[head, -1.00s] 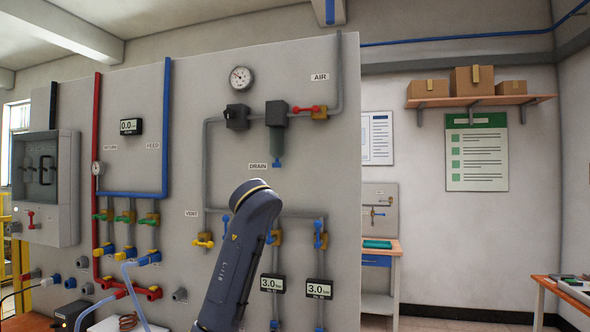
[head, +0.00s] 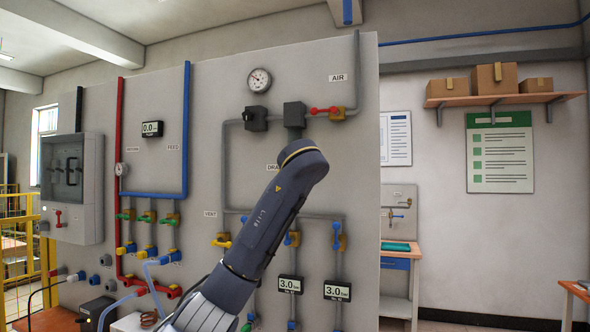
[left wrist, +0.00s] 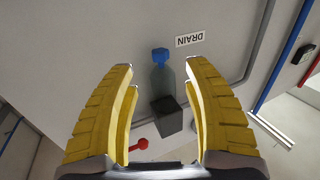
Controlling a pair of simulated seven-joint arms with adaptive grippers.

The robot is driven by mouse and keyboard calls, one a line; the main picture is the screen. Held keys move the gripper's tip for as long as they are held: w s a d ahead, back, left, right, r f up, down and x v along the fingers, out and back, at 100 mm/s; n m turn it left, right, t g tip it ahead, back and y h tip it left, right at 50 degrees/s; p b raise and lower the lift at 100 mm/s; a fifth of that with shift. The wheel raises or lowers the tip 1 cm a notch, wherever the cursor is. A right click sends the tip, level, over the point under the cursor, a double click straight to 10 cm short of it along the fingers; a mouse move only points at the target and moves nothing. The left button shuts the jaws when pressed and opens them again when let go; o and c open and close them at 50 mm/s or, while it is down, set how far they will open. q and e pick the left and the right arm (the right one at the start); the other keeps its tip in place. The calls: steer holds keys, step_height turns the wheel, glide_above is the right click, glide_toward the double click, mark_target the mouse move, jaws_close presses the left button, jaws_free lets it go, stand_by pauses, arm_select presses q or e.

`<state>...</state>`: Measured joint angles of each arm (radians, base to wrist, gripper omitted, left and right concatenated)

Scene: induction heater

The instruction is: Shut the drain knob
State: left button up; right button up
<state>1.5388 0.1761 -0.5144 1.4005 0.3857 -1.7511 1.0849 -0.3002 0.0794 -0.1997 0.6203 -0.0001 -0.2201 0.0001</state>
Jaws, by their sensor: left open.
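The blue drain knob (left wrist: 160,56) shows in the left wrist view, at the end of the clear filter bowl (left wrist: 163,78) under a dark filter body (left wrist: 170,118). That view is upside down to the panel. My left gripper (left wrist: 159,66) is open, its yellow fingers to either side of the knob and bowl in the picture. I see no contact; the remaining distance is hard to tell. In the head view the filter body (head: 294,115) shows, but my left arm hides the knob, the bowl and the gripper. My right gripper is not in view.
The DRAIN label (left wrist: 190,40) is beside the knob. A red-handled air valve (head: 325,111) and a black regulator (head: 254,119) flank the filter. Grey pipes (head: 357,70) run around it. A yellow vent valve (head: 222,240) and pressure displays (head: 290,285) are lower on the panel.

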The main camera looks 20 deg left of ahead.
arm_select(q)
steer(key=shift+x, duration=4.35)
steer(key=shift+c, duration=0.3)
jaws_close()
steer(key=shift+f, duration=0.1)
